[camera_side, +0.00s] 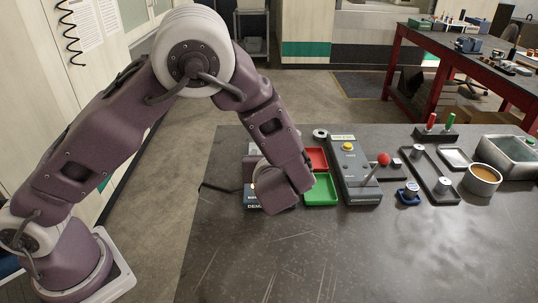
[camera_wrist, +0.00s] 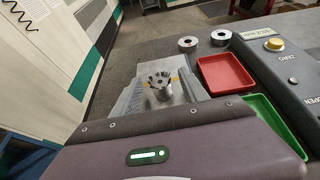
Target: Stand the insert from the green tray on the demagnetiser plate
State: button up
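The metal insert (camera_wrist: 161,88), a short cylinder with a notched top, looks upright in the wrist view, over a light grey surface with a yellow mark. That surface seems to be the demagnetiser plate; I cannot tell whether the insert touches it. The demagnetiser's lettered front (camera_side: 256,203) shows in the side view, mostly behind my gripper (camera_side: 284,192).
A red tray (camera_side: 317,158) lies behind the green one. Right of them are a grey control box (camera_side: 353,172) with a yellow button, a red-knobbed lever (camera_side: 383,159), a blue holder (camera_side: 408,195) and a round cup (camera_side: 482,179). The front of the bench is clear.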

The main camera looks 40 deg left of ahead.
jog(key=shift+d, duration=0.1)
jog(key=v, duration=0.7)
